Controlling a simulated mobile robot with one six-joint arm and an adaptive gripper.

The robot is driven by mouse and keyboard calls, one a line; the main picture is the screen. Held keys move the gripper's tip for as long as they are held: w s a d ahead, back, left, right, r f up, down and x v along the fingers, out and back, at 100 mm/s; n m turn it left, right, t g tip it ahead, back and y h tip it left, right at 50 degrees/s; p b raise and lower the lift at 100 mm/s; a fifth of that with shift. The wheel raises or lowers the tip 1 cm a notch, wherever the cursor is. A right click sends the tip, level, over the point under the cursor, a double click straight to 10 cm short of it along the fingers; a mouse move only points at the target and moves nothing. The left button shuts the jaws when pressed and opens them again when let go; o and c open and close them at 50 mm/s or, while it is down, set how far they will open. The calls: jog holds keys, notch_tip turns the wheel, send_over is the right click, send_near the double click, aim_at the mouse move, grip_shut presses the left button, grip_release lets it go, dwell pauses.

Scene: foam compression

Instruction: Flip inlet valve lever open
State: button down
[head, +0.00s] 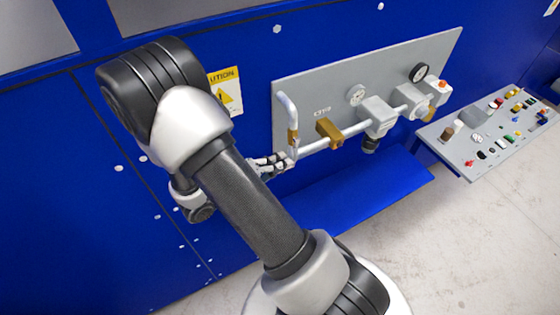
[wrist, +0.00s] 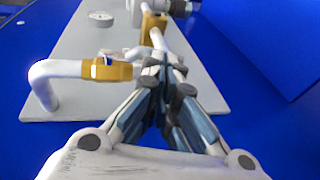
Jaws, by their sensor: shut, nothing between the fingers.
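The inlet pipe (head: 286,108) is a white bent tube at the left end of the grey panel (head: 390,75). A brass fitting (head: 292,138) sits on it; in the wrist view the brass fitting (wrist: 108,70) lies left of my gripper. A small pale piece, perhaps the lever, shows beside this fitting, but it is too small to tell its position. My gripper (head: 286,163) is shut and empty, close to the pipe's lower end. In the wrist view my gripper's fingertips (wrist: 165,72) overlap the pipe run; I cannot tell whether they touch it.
A blue ledge (head: 350,200) juts out below the panel. A grey control console (head: 490,135) with several coloured buttons stands at the right.

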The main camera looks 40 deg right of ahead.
jog(key=h+b, duration=0.1)
jog(key=b, duration=0.3)
jog(key=d+f+h+b, duration=0.1)
jog(key=b, duration=0.3)
jog(key=shift+s+d+f, duration=0.2)
jog(key=shift+d+f, duration=0.05)
jog(key=shift+r, duration=0.1)
jog(key=shift+a, duration=0.1)
jog(key=a, duration=1.3)
jog(key=shift+w+a+r+b, duration=0.3)
jog(key=shift+a, duration=0.05)
